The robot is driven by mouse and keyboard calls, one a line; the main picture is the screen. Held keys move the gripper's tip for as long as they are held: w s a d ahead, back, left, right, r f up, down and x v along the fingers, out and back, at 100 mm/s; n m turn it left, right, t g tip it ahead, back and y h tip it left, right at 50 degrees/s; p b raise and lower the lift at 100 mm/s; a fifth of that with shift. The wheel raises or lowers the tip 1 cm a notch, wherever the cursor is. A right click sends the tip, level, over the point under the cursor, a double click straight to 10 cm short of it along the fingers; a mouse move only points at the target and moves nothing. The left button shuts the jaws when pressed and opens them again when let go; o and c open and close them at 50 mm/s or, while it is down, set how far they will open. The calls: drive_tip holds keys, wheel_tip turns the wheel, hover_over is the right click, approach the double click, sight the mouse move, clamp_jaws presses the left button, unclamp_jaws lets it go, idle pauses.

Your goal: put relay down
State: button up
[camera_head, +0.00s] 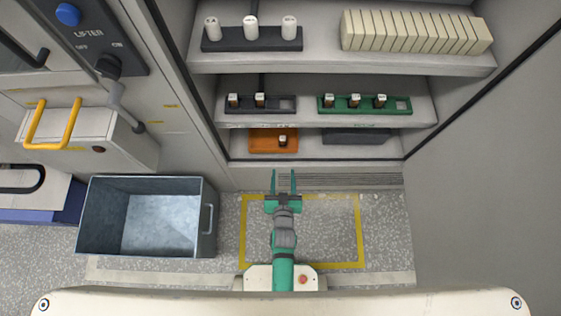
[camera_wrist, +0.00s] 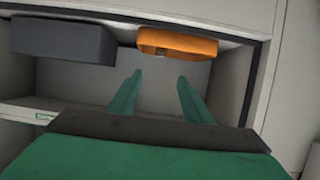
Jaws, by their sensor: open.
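A small relay (camera_head: 283,141), dark with a pale top, stands upright on the right part of the orange tray (camera_head: 262,140) on the lowest shelf. My gripper (camera_head: 283,173) is open, in front of and below this shelf, with nothing between its fingers. In the wrist view my gripper (camera_wrist: 160,78) points toward the orange tray (camera_wrist: 177,46), apart from it; I cannot make out the relay there. More relays stand in the green tray (camera_head: 402,105) and the dark grey tray (camera_head: 288,103) on the middle shelf.
A dark grey block (camera_head: 356,136) lies right of the orange tray; it also shows in the wrist view (camera_wrist: 62,40). The top shelf holds a rack of white bobbins (camera_head: 252,42) and a row of cream blocks (camera_head: 413,32). A metal bin (camera_head: 206,234) stands on the floor at left.

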drive_tip(key=s+r, duration=1)
drive_tip(key=r, duration=0.3)
drive_tip(key=s+a+r+t, duration=0.1)
drive_tip(key=s+r, duration=1)
drive_tip(key=r, duration=0.2)
drive_tip(key=shift+s+r+t, duration=0.15)
drive_tip(key=shift+s+t, duration=0.15)
